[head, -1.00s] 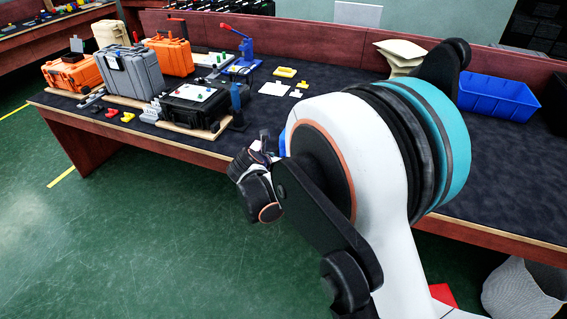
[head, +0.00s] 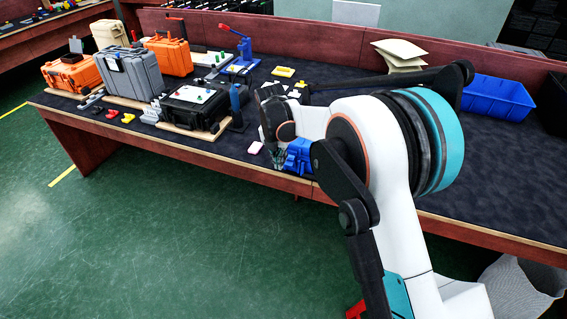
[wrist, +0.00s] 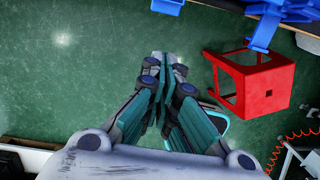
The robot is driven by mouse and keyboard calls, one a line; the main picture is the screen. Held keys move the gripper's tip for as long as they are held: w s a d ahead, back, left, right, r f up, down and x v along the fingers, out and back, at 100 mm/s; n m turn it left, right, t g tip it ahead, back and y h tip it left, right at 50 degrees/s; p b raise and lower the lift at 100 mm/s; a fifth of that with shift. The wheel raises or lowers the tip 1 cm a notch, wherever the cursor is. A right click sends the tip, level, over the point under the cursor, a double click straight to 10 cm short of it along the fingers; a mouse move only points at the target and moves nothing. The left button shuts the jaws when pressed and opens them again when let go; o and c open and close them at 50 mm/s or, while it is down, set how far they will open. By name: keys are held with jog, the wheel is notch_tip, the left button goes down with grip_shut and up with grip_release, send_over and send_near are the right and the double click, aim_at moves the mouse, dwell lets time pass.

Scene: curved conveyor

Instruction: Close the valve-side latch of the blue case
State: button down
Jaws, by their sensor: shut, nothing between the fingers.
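The blue case (head: 299,155) sits near the front edge of the bench in the head view, partly hidden by my arm. Blue parts, apparently of the case (wrist: 262,32), show at the top right of the wrist view. I cannot tell the valve or which latch is the valve-side one, nor its state. My gripper (head: 277,158) is just left of the case in the head view, pointing down. In the wrist view my gripper (wrist: 164,62) is shut and empty, with the green floor behind its fingertips and the blue parts to its right, apart from them.
A red stool (wrist: 268,85) stands on the floor below the bench edge. A pink-white block (head: 255,148) lies left of my gripper. A black case (head: 197,105) and a grey case (head: 131,75) stand farther left. A blue bin (head: 497,97) is at the right.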

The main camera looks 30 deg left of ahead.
aim_at(287, 164)
notch_tip(287, 164, down, 9)
jog(key=g+b, duration=0.1)
jog(key=b, duration=0.2)
jog(key=w, duration=0.1)
jog(key=w+r+b, duration=0.1)
jog(key=w+r, duration=0.1)
jog(key=shift+w+a, duration=0.25)
jog(key=shift+w, duration=0.1)
jog(key=w+r+p, duration=0.2)
jog(key=w+r, duration=0.1)
jog(key=shift+w+a, duration=0.2)
jog(key=shift+s, duration=0.1)
dwell(0.5)
